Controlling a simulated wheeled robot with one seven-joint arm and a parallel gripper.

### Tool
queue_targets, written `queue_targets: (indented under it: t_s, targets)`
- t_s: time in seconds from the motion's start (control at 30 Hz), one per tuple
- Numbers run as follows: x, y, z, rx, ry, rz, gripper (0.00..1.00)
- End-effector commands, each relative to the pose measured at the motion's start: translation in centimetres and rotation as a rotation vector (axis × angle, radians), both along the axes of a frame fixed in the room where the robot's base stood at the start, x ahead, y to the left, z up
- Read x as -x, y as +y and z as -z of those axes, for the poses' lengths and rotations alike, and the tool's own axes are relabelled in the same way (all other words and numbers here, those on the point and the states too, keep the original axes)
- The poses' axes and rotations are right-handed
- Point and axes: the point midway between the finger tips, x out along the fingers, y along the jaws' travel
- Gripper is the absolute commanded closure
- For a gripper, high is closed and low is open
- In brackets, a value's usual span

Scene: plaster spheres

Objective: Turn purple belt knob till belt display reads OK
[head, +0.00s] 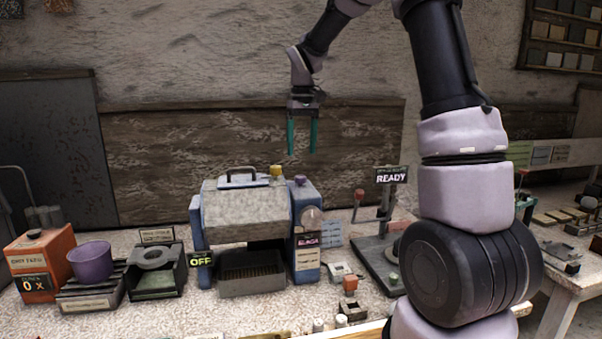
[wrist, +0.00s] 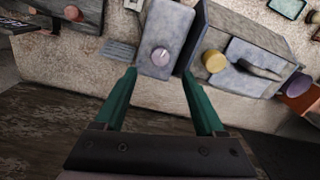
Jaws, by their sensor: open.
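The purple knob (head: 300,180) sits on top of the blue right-hand housing of a grey machine (head: 245,207). In the wrist view the purple knob (wrist: 161,56) shows pale, with a light mark, just beyond and between my fingertips. My gripper (head: 301,150) is open and empty, pointing down above the knob with a clear gap. Its green fingers (wrist: 159,74) are spread apart and touch nothing. A small display (head: 201,259) at the machine's front left reads OFF. I cannot tell whether it is the belt display.
A yellow knob (head: 276,170) stands left of the purple one, beside the machine's carrying handle (head: 243,178). A stand with a READY display (head: 391,175) is to the right. An orange box (head: 38,262) and a purple bowl (head: 92,262) are at left. Air around my gripper is clear.

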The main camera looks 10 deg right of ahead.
Motion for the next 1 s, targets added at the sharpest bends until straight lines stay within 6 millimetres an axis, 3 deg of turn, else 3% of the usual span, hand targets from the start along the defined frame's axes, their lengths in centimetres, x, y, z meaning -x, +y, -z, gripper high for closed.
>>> queue_targets:
  t_s: [0.2,0.4,0.8,0.83,1.0]
  targets:
    - [0.1,0.1,4.4,0.001,0.005,-0.001,0.28]
    - [0.1,0.2,7.1,-0.001,0.002,0.000,0.28]
    - [0.1,0.2,8.0,0.000,-0.001,0.001,0.28]
    - [0.1,0.2,8.0,0.000,-0.001,0.001,0.32]
    - [0.1,0.2,7.9,0.000,0.000,0.001,0.97]
